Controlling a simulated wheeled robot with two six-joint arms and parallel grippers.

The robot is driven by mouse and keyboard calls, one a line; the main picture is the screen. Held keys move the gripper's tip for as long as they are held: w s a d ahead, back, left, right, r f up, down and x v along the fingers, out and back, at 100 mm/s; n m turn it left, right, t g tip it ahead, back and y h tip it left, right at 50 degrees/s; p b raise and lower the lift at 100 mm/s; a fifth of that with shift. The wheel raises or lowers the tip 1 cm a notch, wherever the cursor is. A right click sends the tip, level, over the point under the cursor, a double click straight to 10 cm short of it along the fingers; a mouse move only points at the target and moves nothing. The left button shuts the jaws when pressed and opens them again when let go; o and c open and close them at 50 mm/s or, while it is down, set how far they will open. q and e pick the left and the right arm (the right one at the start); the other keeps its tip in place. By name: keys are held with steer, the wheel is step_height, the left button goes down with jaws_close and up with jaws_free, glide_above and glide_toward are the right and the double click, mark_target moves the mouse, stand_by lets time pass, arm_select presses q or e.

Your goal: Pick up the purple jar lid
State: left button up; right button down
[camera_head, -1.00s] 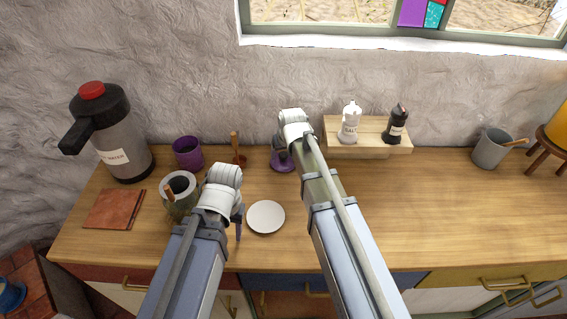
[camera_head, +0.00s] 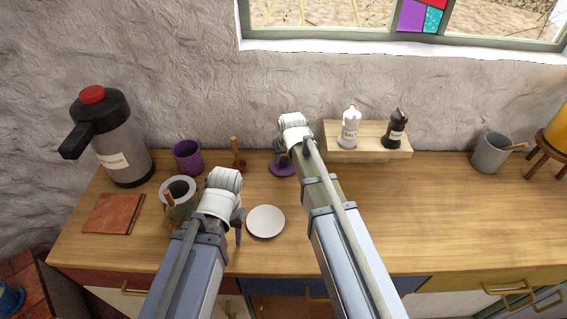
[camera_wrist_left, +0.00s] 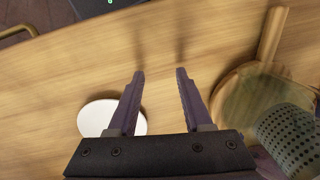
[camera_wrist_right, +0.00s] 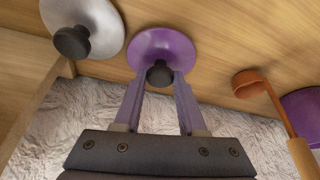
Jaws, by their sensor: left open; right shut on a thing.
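The purple jar lid (camera_wrist_right: 165,48) is a round purple disc with a dark knob (camera_wrist_right: 159,74). In the right wrist view my right gripper (camera_wrist_right: 160,80) is shut on that knob. In the head view the lid (camera_head: 283,168) is partly hidden by my right wrist, at the back of the counter. I cannot tell whether it touches the counter.
The white saucer (camera_head: 266,222) lies near the front. A grey lid (camera_wrist_right: 90,20) lies near the purple one. A wooden shelf (camera_head: 367,148) holds shakers at the right. The counter's right side is mostly clear.

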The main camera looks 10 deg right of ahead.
mark_target(284, 159)
steer(key=shift+r, duration=0.1)
arm_select(q)
step_height(284, 159, up, 10)
steer(key=p, duration=1)
arm_select(e)
step_height(284, 159, up, 10)
